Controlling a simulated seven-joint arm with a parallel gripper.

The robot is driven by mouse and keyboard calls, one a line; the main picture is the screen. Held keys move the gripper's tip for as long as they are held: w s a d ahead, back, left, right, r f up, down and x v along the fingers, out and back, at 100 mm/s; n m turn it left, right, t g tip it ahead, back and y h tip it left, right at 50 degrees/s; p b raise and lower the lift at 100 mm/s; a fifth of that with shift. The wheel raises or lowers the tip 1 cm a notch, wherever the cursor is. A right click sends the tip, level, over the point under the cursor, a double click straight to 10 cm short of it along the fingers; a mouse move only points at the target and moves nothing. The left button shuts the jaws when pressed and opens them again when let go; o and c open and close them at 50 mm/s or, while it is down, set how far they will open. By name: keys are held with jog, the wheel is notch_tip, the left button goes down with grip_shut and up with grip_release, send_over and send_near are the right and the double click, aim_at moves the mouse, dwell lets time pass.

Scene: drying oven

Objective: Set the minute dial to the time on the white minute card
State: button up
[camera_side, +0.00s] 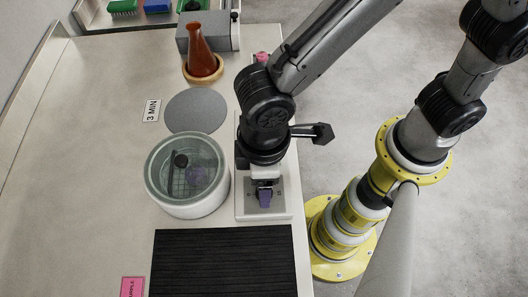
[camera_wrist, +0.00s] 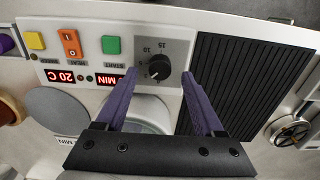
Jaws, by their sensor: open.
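My gripper (camera_wrist: 159,74) has two purple fingers, open, with the tips apart on either side of the dial and nothing held. In the side view my gripper (camera_side: 264,193) points down over the panel (camera_side: 283,207) and hides the dial. The white minute card (camera_side: 151,110) reads 3 MIN and lies left of a grey disc. Part of it shows in the wrist view (camera_wrist: 65,143).
A yellow button (camera_wrist: 35,41), an orange rocker switch (camera_wrist: 71,43) and a green button (camera_wrist: 111,45) sit beside the dial. A glass-lidded round vessel (camera_side: 158,190), a ribbed black mat (camera_side: 222,262) and the grey disc (camera_side: 196,110) are near. A brown flask (camera_side: 200,55) stands behind.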

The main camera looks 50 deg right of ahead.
notch_tip(320, 180, up, 12)
jog(key=shift+f, duration=0.15)
dwell(0.3)
jog(key=w+d+r+m+t+y, duration=0.1)
jog(key=w+d+r+m, duration=0.25)
jog(key=d, duration=0.55)
jog(key=w+d+r+m+t, duration=0.2)
jog(key=w+d+r+m, duration=0.15)
jog(key=d, duration=0.65)
jog(key=s+d+f+m+t+h, duration=0.1)
jog(key=s+d+f+m+t, duration=0.1)
jog(key=s+d, duration=0.6)
jog(key=d+f, duration=0.1)
jog(key=d, duration=0.2)
jog(key=shift+s+d+f+t, duration=0.15)
jog(key=shift+d+f+t, duration=0.05)
jog(key=shift+f+t, duration=0.1)
jog(key=shift+r, duration=0.1)
